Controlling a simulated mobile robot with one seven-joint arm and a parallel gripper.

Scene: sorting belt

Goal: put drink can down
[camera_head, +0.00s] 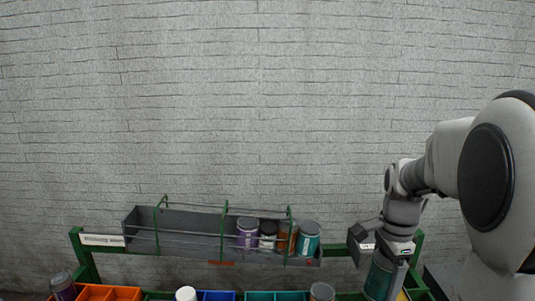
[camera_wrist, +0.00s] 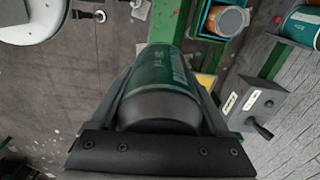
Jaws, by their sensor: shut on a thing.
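A teal drink can (camera_wrist: 162,75) with a grey end is held between the two fingers of my gripper (camera_wrist: 168,95) in the wrist view. The same can (camera_head: 378,279) shows at the lower right of the head view, below my wrist and tilted a little. My gripper (camera_head: 388,262) is shut on it, near the right end of the green frame. The far end of the can is partly hidden in the wrist view.
A grey rack (camera_head: 180,222) holds several cans at its right end, including a purple can (camera_head: 247,234) and a teal can (camera_head: 308,238). Orange (camera_head: 112,293), blue and teal bins line the bottom edge. A grey switch box (camera_wrist: 257,103) stands beside the held can.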

